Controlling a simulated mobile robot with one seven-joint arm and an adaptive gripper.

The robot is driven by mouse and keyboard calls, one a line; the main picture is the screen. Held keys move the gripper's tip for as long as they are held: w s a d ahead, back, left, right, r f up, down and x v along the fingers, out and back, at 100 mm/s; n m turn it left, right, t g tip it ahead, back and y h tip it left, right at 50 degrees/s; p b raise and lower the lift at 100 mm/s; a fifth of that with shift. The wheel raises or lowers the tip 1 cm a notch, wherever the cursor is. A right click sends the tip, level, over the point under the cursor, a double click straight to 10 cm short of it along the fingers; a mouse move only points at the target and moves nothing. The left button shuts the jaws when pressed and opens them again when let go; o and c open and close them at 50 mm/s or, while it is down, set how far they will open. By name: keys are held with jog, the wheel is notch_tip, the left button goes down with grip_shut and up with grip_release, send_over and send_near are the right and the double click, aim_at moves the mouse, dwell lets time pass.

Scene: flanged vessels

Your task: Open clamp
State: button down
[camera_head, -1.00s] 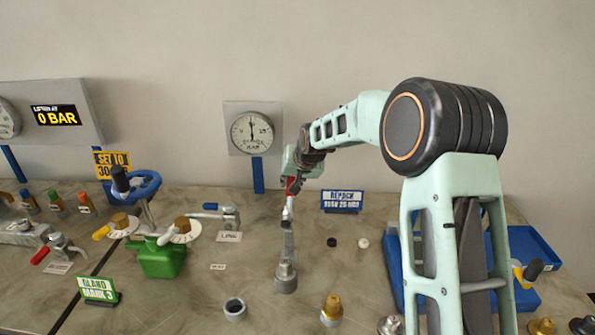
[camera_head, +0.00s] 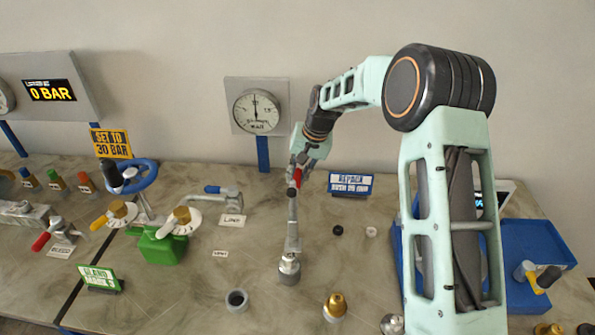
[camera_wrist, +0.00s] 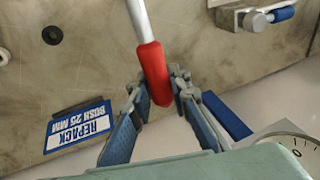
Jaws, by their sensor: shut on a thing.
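A long grey metal lever (camera_head: 292,228) rises from a round grey fitting (camera_head: 289,272) in the middle of the bench. Its red grip (camera_wrist: 154,72) is at the upper end. My gripper (camera_head: 297,172) comes from above and behind and is shut on this red grip. In the wrist view, my gripper's blue-padded fingers (camera_wrist: 160,108) lie on either side of the grip. The joint at the lever's foot is small in the head view, so I cannot tell how the clamp is latched.
A blue-handled valve (camera_head: 225,196) stands left of the lever. A repack sign (camera_head: 350,184) is right of my gripper, and a pressure gauge (camera_head: 257,111) is behind. An open grey ring (camera_head: 237,300) and brass fitting (camera_head: 335,306) stand in front. A blue tray (camera_head: 535,250) is at right.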

jog(key=shift+f, duration=0.1)
jog(key=c, duration=1.8)
grip_release()
jog(key=shift+o, duration=0.2)
jog(key=v, duration=1.2)
